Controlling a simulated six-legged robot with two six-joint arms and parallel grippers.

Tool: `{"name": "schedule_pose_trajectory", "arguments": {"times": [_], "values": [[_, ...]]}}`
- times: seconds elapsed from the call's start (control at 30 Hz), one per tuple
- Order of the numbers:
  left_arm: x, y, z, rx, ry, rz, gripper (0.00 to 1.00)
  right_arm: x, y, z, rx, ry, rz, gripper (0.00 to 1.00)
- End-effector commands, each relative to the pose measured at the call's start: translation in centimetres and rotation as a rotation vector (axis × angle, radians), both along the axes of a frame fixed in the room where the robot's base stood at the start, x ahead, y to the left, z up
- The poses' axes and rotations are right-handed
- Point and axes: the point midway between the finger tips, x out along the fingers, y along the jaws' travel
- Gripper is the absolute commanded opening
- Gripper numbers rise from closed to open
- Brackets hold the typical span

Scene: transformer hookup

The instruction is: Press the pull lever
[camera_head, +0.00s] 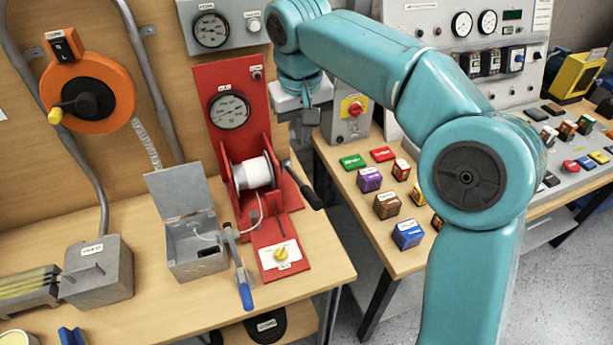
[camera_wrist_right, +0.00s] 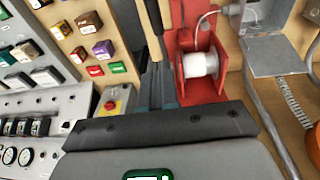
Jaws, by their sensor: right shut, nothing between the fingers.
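A lever with a blue grip (camera_head: 245,295) stands between the open grey box and the red winch in the head view. I take it as the pull lever, but no label on it is readable. The red winch (camera_head: 228,90) carries a white spool (camera_head: 255,173) and a crank with a black handle (camera_head: 312,198). The spool also shows in the wrist view (camera_wrist_right: 200,65). My right gripper (camera_head: 311,116) is shut and empty, to the right of the winch's gauge panel, up and away from the blue-grip lever. My left gripper is out of view.
The open grey box (camera_head: 196,243) sits left of the lever. A yellow knob (camera_head: 281,254) is on the winch's base. Several small coloured boxes, including a blue one (camera_head: 408,234), stand on the right table. A red button box (camera_head: 351,118) is close behind my right gripper.

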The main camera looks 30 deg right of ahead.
Motion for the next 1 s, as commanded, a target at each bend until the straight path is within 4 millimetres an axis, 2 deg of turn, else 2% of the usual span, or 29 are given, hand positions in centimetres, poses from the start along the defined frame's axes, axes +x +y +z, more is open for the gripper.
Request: {"name": "schedule_pose_trajectory", "arguments": {"times": [0.27, 0.37, 0.77, 1.0], "values": [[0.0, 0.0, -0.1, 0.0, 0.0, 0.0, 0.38, 0.0, 0.0, -0.8, 0.0, 0.001, 0.001, 0.0], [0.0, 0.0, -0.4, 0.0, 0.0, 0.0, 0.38, 0.1, -0.1, -2.2, 0.0, 0.003, 0.0, 0.0], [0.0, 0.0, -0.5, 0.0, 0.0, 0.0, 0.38, 1.4, -0.9, -10.4, 0.0, 0.004, 0.001, 0.0], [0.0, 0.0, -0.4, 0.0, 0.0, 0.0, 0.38, 0.1, -1.2, -13.1, 0.0, 0.002, 0.001, 0.0]]}}
